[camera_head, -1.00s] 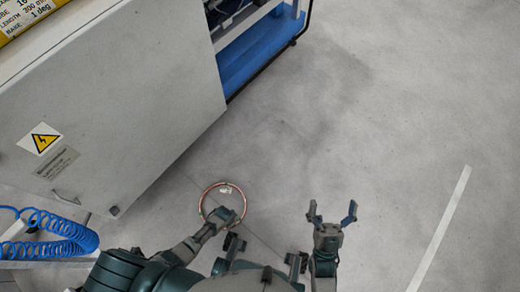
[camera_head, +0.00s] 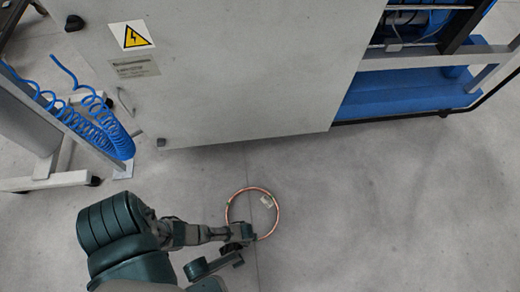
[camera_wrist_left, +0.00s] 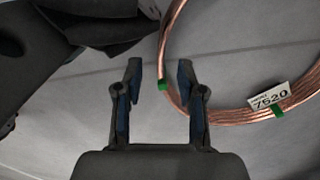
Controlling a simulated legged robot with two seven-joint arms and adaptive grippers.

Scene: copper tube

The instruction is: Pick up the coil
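The copper coil (camera_head: 278,222) is a ring with a small white tag, seen in front of the machine in the head view. My left gripper (camera_head: 246,236) is at the coil's lower-left rim there; its fingers are hard to make out. In the left wrist view the left gripper (camera_wrist_left: 160,72) is open. Contact cannot be told. My right gripper is not in view.
A large grey machine cabinet (camera_head: 220,80) with a warning sign stands just beyond the coil. A blue coiled hose (camera_head: 100,120) hangs by a stand (camera_head: 50,182) at the left. The grey floor (camera_head: 400,220) right of the coil is clear.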

